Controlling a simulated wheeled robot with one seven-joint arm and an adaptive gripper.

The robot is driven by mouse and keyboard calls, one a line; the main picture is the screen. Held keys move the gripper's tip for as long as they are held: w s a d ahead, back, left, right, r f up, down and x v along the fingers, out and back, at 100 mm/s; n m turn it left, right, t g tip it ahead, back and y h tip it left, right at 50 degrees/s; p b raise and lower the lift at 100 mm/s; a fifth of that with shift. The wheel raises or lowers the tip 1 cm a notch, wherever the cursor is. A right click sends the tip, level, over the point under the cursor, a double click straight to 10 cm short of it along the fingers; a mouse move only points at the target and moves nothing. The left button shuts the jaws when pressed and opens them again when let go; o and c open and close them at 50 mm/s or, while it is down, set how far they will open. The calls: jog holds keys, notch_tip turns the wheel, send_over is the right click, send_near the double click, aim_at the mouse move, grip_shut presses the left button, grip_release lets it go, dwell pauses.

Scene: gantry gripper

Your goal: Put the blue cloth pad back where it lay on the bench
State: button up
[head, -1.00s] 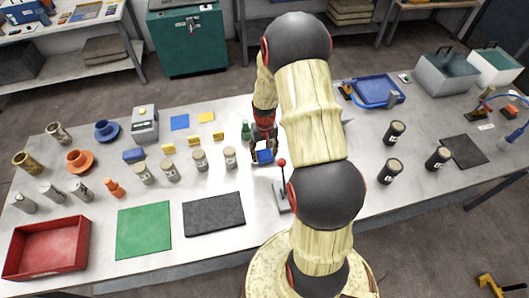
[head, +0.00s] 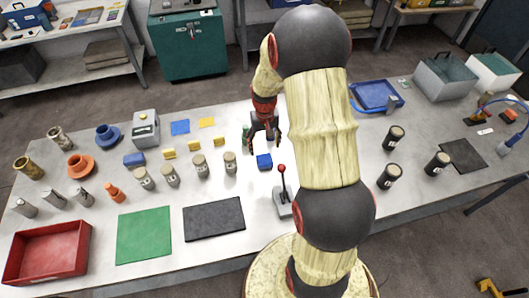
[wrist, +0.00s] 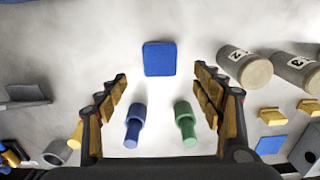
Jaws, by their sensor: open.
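The blue cloth pad (head: 264,161) lies flat on the bench, left of the lever with the red knob. In the wrist view the pad (wrist: 159,58) is a small blue square on bare bench, beyond my fingertips. My gripper (head: 265,141) is above the bench just behind the pad, apart from it. Its fingers are spread wide with nothing held between them, as the wrist view (wrist: 160,76) also shows.
A lever with a red knob (head: 282,169) stands right of the pad. A green bottle (head: 245,132) is close to my gripper; it also shows in the wrist view (wrist: 186,125), beside a blue one (wrist: 135,125).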

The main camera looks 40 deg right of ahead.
jog(key=s+a+r+n+t, duration=0.1)
jog(key=s+a+r, duration=0.1)
jog(key=a+r, duration=0.45)
jog(key=s+a+r+n+t, duration=0.1)
jog(key=s+a+r, duration=0.15)
jog(key=r, duration=0.65)
jog(key=s+a+r+n+t, duration=0.1)
jog(key=a+r, duration=0.4)
jog(key=r, duration=0.2)
jog(key=s+a+r+n+t, duration=0.1)
jog(key=s+a+r, duration=0.2)
jog(key=s, duration=0.3)
jog(key=s+a+r+n+t, duration=0.1)
jog(key=s+a+r, duration=0.3)
jog(key=s+a, duration=0.2)
jog(key=shift+s+t, duration=0.3)
jog(key=shift+s, duration=0.05)
notch_tip(320, 180, down, 11)
jog(key=b, duration=1.1)
